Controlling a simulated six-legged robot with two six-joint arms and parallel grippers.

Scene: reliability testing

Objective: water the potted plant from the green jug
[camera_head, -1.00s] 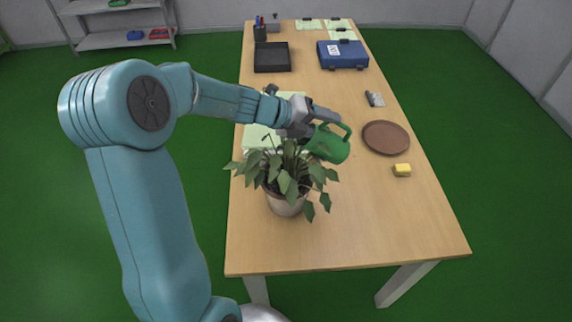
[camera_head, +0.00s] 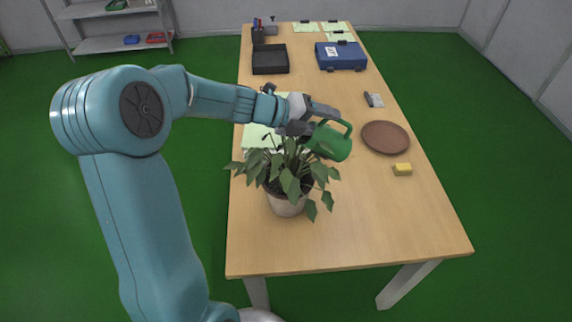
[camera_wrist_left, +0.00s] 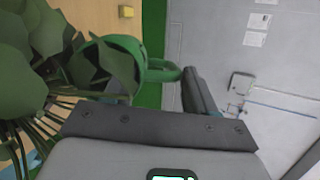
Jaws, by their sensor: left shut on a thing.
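The green jug (camera_head: 331,143) is above the table, just behind and to the right of the potted plant (camera_head: 287,183). My left gripper (camera_head: 314,119) is shut on the jug and holds it tilted. The plant's leaves hide part of the jug's lower left side. In the left wrist view the jug (camera_wrist_left: 120,52) lies beyond the fingers, with leaves (camera_wrist_left: 30,50) close on the left. The pot (camera_head: 286,205) stands upright on the table. I cannot make out any water. My right gripper is not in view.
A brown round plate (camera_head: 386,137) and a yellow block (camera_head: 402,169) lie right of the jug on the wooden table (camera_head: 350,230). A blue case (camera_head: 341,56) and a black tray (camera_head: 270,60) are farther back. The front right of the table is clear.

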